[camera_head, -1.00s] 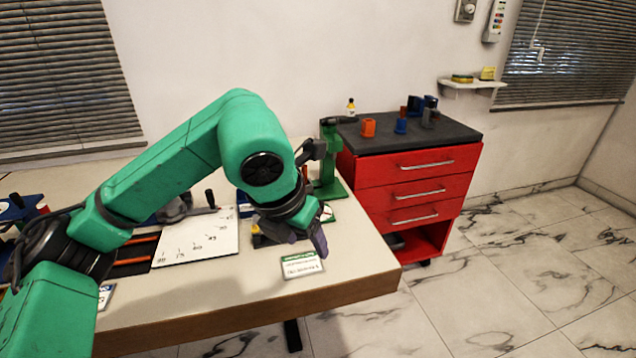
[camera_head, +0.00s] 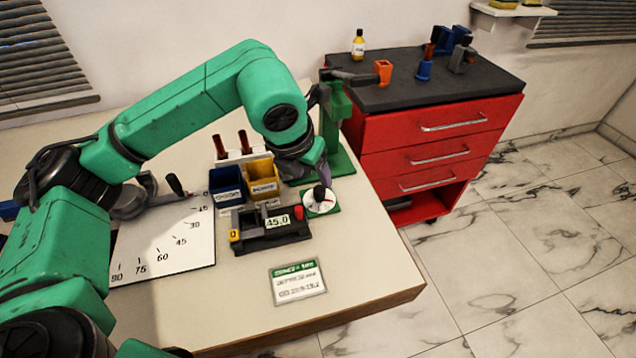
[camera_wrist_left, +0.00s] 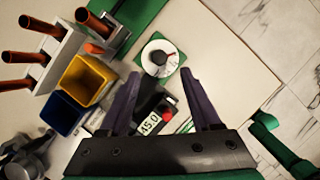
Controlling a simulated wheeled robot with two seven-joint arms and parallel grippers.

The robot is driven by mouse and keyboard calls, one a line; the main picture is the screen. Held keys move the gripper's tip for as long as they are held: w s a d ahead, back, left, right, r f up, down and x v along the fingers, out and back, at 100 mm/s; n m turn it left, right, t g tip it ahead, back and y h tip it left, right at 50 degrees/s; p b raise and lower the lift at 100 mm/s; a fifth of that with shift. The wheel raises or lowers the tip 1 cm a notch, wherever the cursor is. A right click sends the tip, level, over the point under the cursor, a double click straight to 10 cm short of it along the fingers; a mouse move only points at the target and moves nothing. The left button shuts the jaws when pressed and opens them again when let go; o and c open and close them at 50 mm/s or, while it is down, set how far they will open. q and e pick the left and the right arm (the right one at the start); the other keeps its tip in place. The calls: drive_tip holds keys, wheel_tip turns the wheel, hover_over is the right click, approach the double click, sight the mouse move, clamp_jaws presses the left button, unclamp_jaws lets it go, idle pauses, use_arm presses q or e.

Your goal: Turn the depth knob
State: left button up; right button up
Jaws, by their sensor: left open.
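A white round dial (camera_head: 320,201) with a dark knob and a red mark sits on a green base near the table's right side; it looks like the depth knob. In the left wrist view the dial (camera_wrist_left: 160,57) lies just beyond and between my fingertips. My left gripper (camera_head: 309,172) is open and empty, behind the dial in the head view and partly hidden by its own wrist. In the wrist view both purple fingers of the left gripper (camera_wrist_left: 157,76) are spread, apart from the dial. My right gripper is not in view.
A black device (camera_head: 272,232) reading 45.0 with a red button stands beside the dial. Blue (camera_head: 227,182) and yellow (camera_head: 262,175) bins and a green stand (camera_head: 334,125) are close by. An angle board (camera_head: 165,240) lies left. The front table around the card (camera_head: 298,283) is clear.

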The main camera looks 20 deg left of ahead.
sight(319, 189)
use_arm(q)
drive_tip(key=x, duration=0.6)
drive_tip(key=shift+w+f, duration=0.15)
drive_tip(key=shift+w, duration=0.05)
drive_tip(key=shift+w+f, duration=0.2)
drive_tip(key=shift+f, duration=0.3)
clamp_jaws()
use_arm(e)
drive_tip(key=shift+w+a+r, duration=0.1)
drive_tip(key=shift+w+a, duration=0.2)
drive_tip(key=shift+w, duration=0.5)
